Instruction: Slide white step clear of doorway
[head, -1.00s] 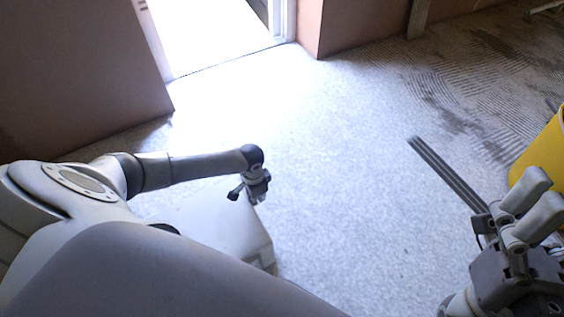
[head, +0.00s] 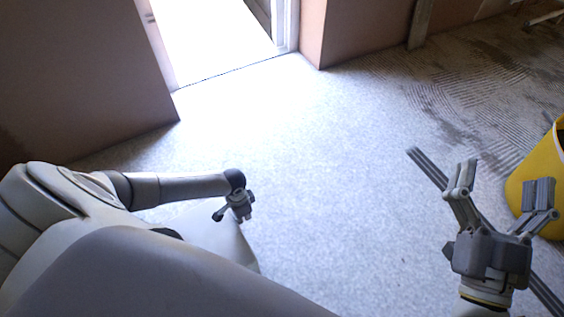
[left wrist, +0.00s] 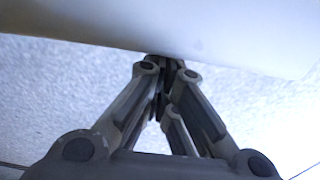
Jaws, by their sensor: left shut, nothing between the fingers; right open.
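The white step (head: 212,236) lies on the floor at lower left in the head view, partly hidden by my left arm. Its pale side fills the top of the left wrist view (left wrist: 200,25). My left gripper (head: 238,212) is shut and empty at the step's far edge. In the left wrist view its closed fingertips (left wrist: 160,62) meet the step's edge; whether they press on it I cannot tell. The bright doorway (head: 215,40) is at the top, beyond a stretch of open floor. My right gripper (head: 504,180) is open and empty at right.
A yellow bucket (head: 535,172) stands at the right edge. A long grey strip (head: 425,163) lies on the floor, passing behind my right gripper. Ridged, wet-looking floor (head: 470,95) is at upper right. Brown walls flank the doorway. The middle floor is clear.

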